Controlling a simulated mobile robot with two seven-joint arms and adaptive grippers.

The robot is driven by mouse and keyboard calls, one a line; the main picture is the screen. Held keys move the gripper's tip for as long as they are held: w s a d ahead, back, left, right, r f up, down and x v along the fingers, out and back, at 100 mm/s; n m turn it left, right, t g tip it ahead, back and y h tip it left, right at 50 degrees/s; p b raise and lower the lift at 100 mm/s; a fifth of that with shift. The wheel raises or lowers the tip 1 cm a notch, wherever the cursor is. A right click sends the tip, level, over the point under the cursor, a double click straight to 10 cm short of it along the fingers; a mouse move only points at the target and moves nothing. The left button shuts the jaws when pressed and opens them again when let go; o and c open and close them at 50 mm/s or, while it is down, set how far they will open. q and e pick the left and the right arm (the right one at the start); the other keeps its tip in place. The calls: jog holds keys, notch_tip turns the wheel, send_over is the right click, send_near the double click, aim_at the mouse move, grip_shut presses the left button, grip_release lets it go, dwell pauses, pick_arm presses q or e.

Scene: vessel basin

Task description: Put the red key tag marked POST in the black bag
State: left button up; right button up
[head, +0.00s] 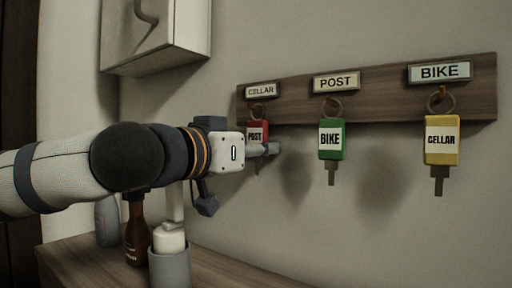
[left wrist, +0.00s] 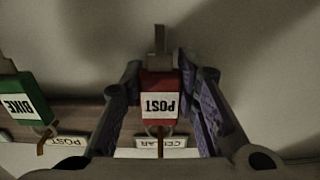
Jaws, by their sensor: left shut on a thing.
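The red key tag marked POST (head: 258,127) is at the left hook of the wooden key board, under the CELLAR label. Its ring is at the hook. My left gripper (head: 264,150) is shut on this tag, coming in from the left and partly covering it. In the left wrist view the red tag (left wrist: 159,86) sits between the two fingers (left wrist: 160,78), with its POST label upside down and its key pointing up. I see no black bag in either view. My right gripper is not in view.
The key board (head: 388,98) also holds a green BIKE tag (head: 331,141) and a yellow CELLAR tag (head: 442,140). Below my left arm, a brown bottle (head: 138,235) and a grey cup (head: 170,268) stand on a wooden surface (head: 225,268). A white cabinet (head: 185,35) hangs above.

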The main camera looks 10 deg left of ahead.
pick_arm(q)
jog(key=shift+s, duration=0.1)
jog(key=o, duration=1)
jog(key=shift+f, duration=0.1)
jog(key=shift+o, duration=0.2)
